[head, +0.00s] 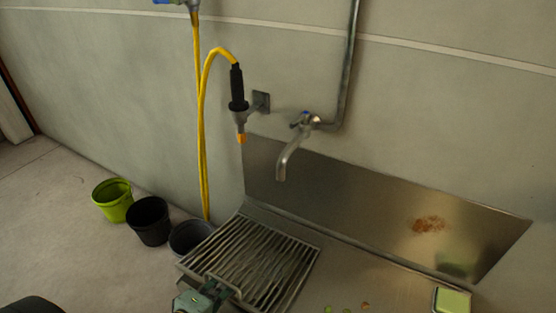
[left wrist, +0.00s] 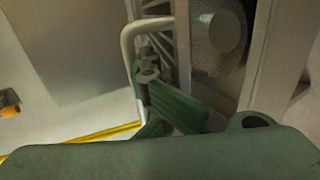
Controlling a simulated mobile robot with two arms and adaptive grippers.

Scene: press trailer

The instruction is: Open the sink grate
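The sink grate (head: 262,250), a rack of parallel metal bars, is at the left end of the steel sink in the head view. Its near edge looks raised. In the left wrist view its bars (left wrist: 163,12) show nearly edge-on, with a round perforated drain (left wrist: 217,38) visible beside them. A bent metal handle (left wrist: 128,42) stands out from the grate. My left gripper (head: 207,296) is at the grate's near left corner. Its green fingers (left wrist: 162,100) appear closed around the handle, though the contact is partly hidden. My right gripper is out of view.
A faucet (head: 285,160) and a yellow hose (head: 203,120) hang on the wall above the sink. A green pot (head: 113,203) and two dark pots, one a black pot (head: 149,222), stand on the floor left. A green sponge-like block (head: 452,300) lies at the right.

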